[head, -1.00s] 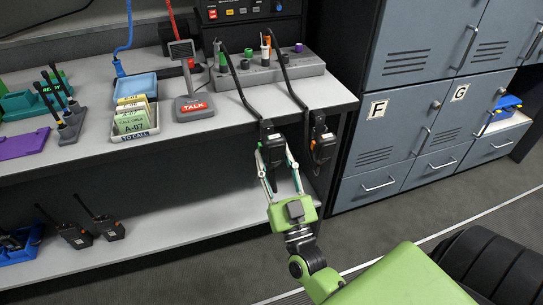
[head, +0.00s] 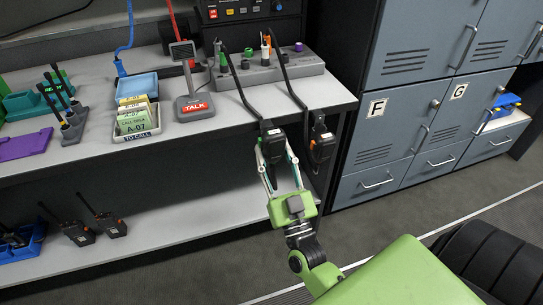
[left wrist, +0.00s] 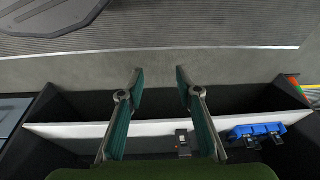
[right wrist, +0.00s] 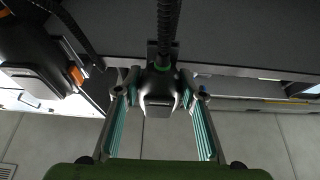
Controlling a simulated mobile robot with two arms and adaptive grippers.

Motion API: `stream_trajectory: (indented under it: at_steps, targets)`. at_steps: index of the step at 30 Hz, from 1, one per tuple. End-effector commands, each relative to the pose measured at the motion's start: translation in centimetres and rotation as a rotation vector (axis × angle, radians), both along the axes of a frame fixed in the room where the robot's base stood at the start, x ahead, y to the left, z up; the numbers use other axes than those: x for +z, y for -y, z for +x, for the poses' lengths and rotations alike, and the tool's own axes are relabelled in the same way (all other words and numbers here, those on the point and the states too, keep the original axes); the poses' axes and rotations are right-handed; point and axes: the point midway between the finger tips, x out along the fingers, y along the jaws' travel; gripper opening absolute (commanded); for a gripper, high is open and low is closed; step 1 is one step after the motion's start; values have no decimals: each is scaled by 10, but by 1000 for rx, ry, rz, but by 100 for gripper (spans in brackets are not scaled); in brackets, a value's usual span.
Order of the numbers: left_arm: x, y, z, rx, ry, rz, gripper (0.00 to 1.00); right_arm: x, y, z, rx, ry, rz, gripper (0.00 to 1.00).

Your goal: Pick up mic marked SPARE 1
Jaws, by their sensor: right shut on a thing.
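Two black hand mics hang on cords over the front edge of the desk. The left one, a mic with a small pale label (head: 273,143), is between the fingers of my right gripper (head: 276,157), which is shut on it. In the right wrist view this mic (right wrist: 158,88) sits between the fingertips, its coiled cord leading upward. The label is too small to read. The other mic (head: 321,148), with an orange part, hangs just to the right. My left gripper (left wrist: 160,78) is open and empty in the left wrist view and out of the head view.
The grey desk (head: 215,126) carries a TALK stand (head: 194,106), a card tray (head: 137,134) and a grey socket block (head: 290,70). Grey lockers (head: 385,130) stand to the right.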

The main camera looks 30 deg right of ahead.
Motion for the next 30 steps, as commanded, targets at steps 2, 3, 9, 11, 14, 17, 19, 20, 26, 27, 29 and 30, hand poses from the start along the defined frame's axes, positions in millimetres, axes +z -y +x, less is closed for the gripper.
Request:
stream_trajectory:
  at_steps: [2,3,9,11,14,17,19,20,26,27,29,30]
  targets:
    - [0,0,0,0,1,0,32,2,0,0,-1,4,0,20]
    - [0,0,0,0,1,0,32,2,0,0,-1,4,0,20]
    - [-1,0,0,0,0,0,32,2,0,-1,-1,3,0,20]
    - [-4,0,1,0,-1,0,32,2,-1,-3,0,2,0,20]
    - [-12,1,1,-1,-7,1,32,3,-2,-8,0,1,0,20]
    - [-20,1,1,-2,-12,1,32,4,-3,-13,0,1,1,20]
    - [-26,1,1,-2,-14,0,32,4,-4,-16,0,0,1,20]
    - [-29,1,1,-2,-17,1,32,4,-4,-17,0,0,1,20]
    - [-45,1,-1,-4,-24,1,32,5,-7,-27,0,0,0,20]
    - [-48,1,-1,-4,-26,1,32,6,-7,-29,0,1,0,20]
    - [-53,1,-1,-4,-28,1,32,6,-8,-32,0,1,0,20]
    - [-56,1,-2,-5,-30,2,32,6,-8,-34,0,1,0,20]
